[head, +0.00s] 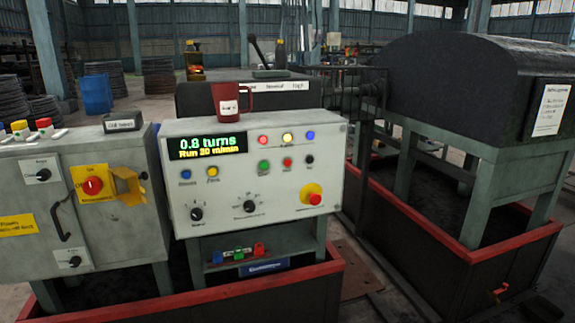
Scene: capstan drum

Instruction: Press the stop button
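A light grey control panel (250,185) faces me in the middle of the head view. Its lit display (207,146) reads "0.8 turns" and "Run 20 m/min". Below a row of lamps are a green button (264,166), a small red button (287,162) and a black button (310,159). Their labels are too small to read, so I cannot tell which is marked stop. A larger red mushroom button (312,196) with a yellow base sits at the panel's lower right. Neither of my grippers is in view.
A red mug (227,102) stands atop the panel. Left is a grey cabinet (105,240) with a red-yellow rotary switch (92,185) and an open yellow flap (128,185). Red-rimmed bins (335,262) stand below. A dark hooded machine (450,85) stands right. The panel's front is unobstructed.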

